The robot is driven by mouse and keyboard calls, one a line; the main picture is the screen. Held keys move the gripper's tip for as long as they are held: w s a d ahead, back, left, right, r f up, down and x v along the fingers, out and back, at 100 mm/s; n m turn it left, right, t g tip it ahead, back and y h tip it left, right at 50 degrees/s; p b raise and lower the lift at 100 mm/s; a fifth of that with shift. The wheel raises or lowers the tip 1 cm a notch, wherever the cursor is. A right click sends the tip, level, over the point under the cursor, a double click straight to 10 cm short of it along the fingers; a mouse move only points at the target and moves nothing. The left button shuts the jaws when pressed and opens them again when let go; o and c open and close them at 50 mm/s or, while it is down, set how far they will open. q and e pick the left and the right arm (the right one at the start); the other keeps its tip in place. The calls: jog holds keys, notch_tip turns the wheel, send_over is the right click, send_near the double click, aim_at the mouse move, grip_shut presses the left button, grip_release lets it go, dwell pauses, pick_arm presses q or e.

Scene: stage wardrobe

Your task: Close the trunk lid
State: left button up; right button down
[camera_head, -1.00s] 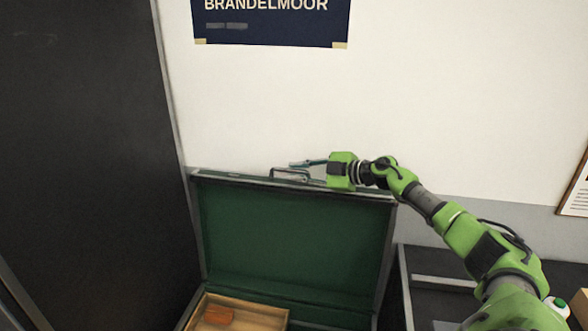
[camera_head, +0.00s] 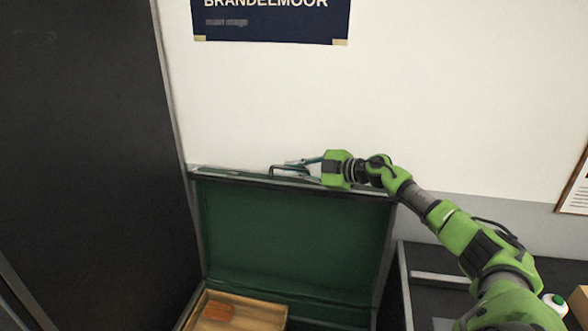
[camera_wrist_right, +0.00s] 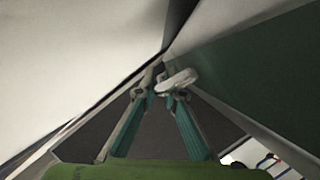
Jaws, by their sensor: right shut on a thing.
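The trunk lid (camera_head: 300,230) stands open and nearly upright, its green lining facing me; it also shows in the right wrist view (camera_wrist_right: 245,85). A metal handle (camera_head: 282,178) sits at the lid's top edge. My right gripper (camera_head: 297,165) reaches in from the right at this handle, with its teal fingers partly hidden behind it. In the right wrist view the gripper (camera_wrist_right: 160,88) is shut at the handle, whose grip is mostly hidden between the fingertips. My left gripper is out of view.
A wooden tray (camera_head: 262,303) with an orange block (camera_head: 218,311) sits in the trunk's lower part. A dark panel (camera_head: 80,150) stands close on the left and a white wall (camera_head: 450,100) behind. A dark surface with a white bottle (camera_head: 555,304) is at the right.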

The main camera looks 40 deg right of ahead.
jog(key=s+a+f+n+t+p, duration=0.1)
jog(key=s+a+n, duration=0.1)
jog(key=s+a, duration=0.6)
jog(key=s+a+f+n+t+p, duration=0.1)
jog(key=s+a+n+t+p, duration=0.1)
jog(key=s+a, duration=0.7)
jog(key=shift+a+f+n+p, duration=0.35)
jog(key=shift+a+n, duration=0.45)
jog(key=shift+a, duration=1.5)
jog(key=shift+s, duration=0.1)
jog(key=c, duration=2.4)
grip_release()
jog(key=shift+s, duration=0.1)
jog(key=v, duration=1.1)
jog(key=shift+s+r, duration=0.2)
jog(key=shift+s, duration=0.2)
